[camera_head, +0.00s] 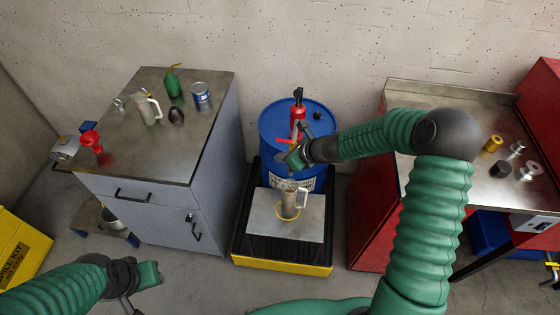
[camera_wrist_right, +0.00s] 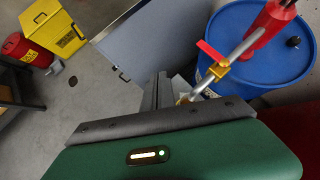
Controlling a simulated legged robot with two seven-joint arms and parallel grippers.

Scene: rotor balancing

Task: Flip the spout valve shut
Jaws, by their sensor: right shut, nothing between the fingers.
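The blue drum (camera_head: 270,125) carries a red hand pump (camera_head: 298,118) with a grey spout pipe (camera_wrist_right: 247,45). A brass valve (camera_wrist_right: 218,72) sits on the pipe, and its red lever (camera_wrist_right: 211,52) sticks out up and to the left in the right wrist view. My right gripper (camera_head: 288,158) is shut and empty beside the spout, in front of the drum. Its dark fingers (camera_wrist_right: 160,90) appear left of the valve; contact with the lever cannot be told. A measuring jug (camera_head: 289,203) stands below the spout. My left gripper (camera_head: 148,274) is low at the left, jaws unclear.
The jug stands on a metal plate (camera_head: 262,226) over a black and yellow spill tray (camera_head: 282,265). A grey cabinet (camera_head: 180,215) at left holds a jug, green oil can, blue tin and red funnel. A red bench (camera_head: 375,215) at right holds several metal parts.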

